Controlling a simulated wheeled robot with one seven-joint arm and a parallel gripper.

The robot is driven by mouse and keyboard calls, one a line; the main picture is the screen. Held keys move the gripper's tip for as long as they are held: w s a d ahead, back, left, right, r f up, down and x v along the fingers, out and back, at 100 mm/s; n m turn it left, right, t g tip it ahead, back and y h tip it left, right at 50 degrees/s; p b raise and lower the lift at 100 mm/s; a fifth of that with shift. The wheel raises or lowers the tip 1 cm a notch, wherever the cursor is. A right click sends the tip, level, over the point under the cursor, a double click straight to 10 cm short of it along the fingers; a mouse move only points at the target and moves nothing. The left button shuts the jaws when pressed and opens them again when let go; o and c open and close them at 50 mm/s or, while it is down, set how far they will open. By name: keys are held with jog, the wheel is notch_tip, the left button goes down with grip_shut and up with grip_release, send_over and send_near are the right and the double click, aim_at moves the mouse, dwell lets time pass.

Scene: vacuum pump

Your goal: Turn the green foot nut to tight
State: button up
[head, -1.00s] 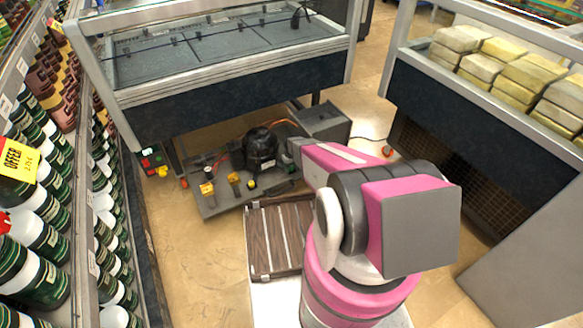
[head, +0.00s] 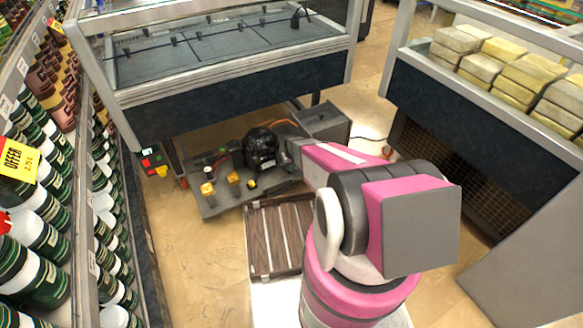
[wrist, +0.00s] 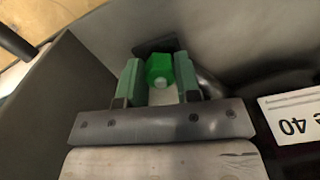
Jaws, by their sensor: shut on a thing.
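The green foot nut (wrist: 159,69) shows in the wrist view, with a lighter round tip facing the camera. My gripper (wrist: 158,76) has one green-padded finger on each side of it and is shut on it. In the head view my arm reaches to the right side of the black pump (head: 260,148), which stands on a grey board (head: 215,207). The nut and my fingertips cannot be made out there, hidden by the arm and pump.
Yellow-topped fittings (head: 207,189) stand on the board left of the pump, and a grey box (head: 322,122) behind it at right. A slatted wooden crate (head: 262,262) is in front. A freezer case (head: 220,75) stands close behind; shelves (head: 60,200) line the left.

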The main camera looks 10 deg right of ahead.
jog(key=shift+m, duration=0.4)
jog(key=o, duration=0.9)
notch_tip(320, 180, up, 11)
jog(key=shift+f, duration=0.1)
